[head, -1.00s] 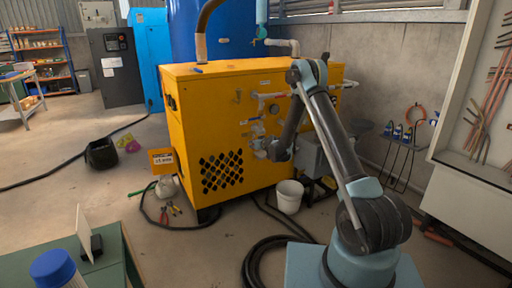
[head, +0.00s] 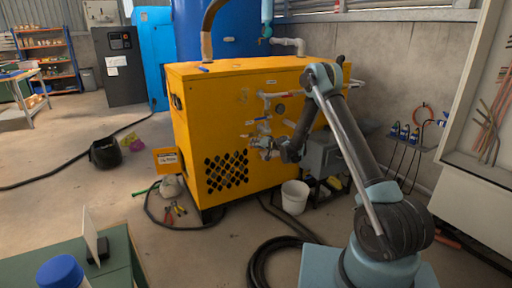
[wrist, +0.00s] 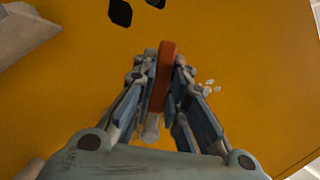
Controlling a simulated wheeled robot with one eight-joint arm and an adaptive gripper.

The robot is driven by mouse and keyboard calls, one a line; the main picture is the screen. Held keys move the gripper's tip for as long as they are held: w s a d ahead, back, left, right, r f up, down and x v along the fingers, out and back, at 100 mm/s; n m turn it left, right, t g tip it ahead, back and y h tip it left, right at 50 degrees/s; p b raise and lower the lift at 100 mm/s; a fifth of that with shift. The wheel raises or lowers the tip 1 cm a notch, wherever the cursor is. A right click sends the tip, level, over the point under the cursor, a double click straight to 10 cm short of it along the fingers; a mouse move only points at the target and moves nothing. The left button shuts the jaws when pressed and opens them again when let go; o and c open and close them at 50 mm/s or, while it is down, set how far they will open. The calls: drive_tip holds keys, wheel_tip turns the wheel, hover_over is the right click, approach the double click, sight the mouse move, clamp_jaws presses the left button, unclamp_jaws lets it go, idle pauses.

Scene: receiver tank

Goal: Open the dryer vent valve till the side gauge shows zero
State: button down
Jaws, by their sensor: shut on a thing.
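The dryer is a yellow cabinet (head: 198,110) with white pipework on its side. My gripper (head: 258,146) is at the lower pipework on that side, small in the head view. In the wrist view my gripper (wrist: 162,85) is shut on an orange-red lever handle (wrist: 160,80), which lies lengthwise between the fingers. A pale round end shows below the lever. The valve body is mostly hidden by my gripper. A small round gauge (head: 280,108) sits on the side panel; its needle is too small to read.
A blue-handled fitting (head: 264,127) is just above my gripper. A white bucket (head: 294,197) and a black hose (head: 268,258) are on the floor. A grey box (head: 322,153) stands right of the gripper.

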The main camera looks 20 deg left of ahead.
drive_tip(key=shift+r+m, duration=0.15)
drive_tip(key=shift+m, duration=0.15)
drive_tip(key=shift+d, duration=0.1)
drive_tip(key=c, duration=1.7)
unclamp_jaws()
drive_tip(key=shift+o, duration=0.6)
drive_tip(key=shift+s, duration=0.1)
drive_tip(key=v, duration=0.7)
drive_tip(key=shift+d, duration=0.35)
drive_tip(key=shift+s, duration=0.1)
